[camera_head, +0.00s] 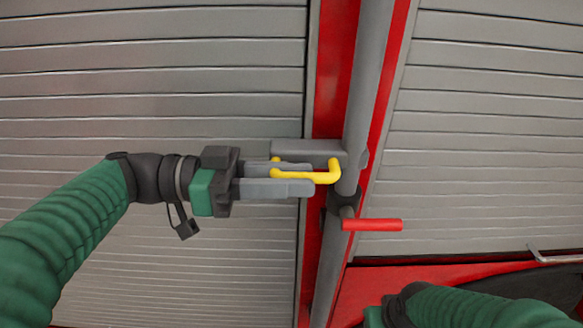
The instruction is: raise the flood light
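The flood light itself is not recognisable in this view. A grey pole (363,95) runs up in front of the red pillar, with a grey block (305,149) on its left side. A bent yellow handle (322,178) sits by this block. A red handle (372,225) sticks out to the right from a dark collar, lower on the pole. My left gripper (300,180) comes in from the left, its two grey fingers around the left part of the yellow handle. Whether they press on it is unclear. My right gripper is mostly cut off at the bottom edge, its fingers unseen.
Grey slatted shutters (150,85) fill the left side, and more shutters (490,130) fill the right. A red panel (400,282) with a dark area is at the lower right, near my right arm. A metal bar handle (555,257) is at the right edge.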

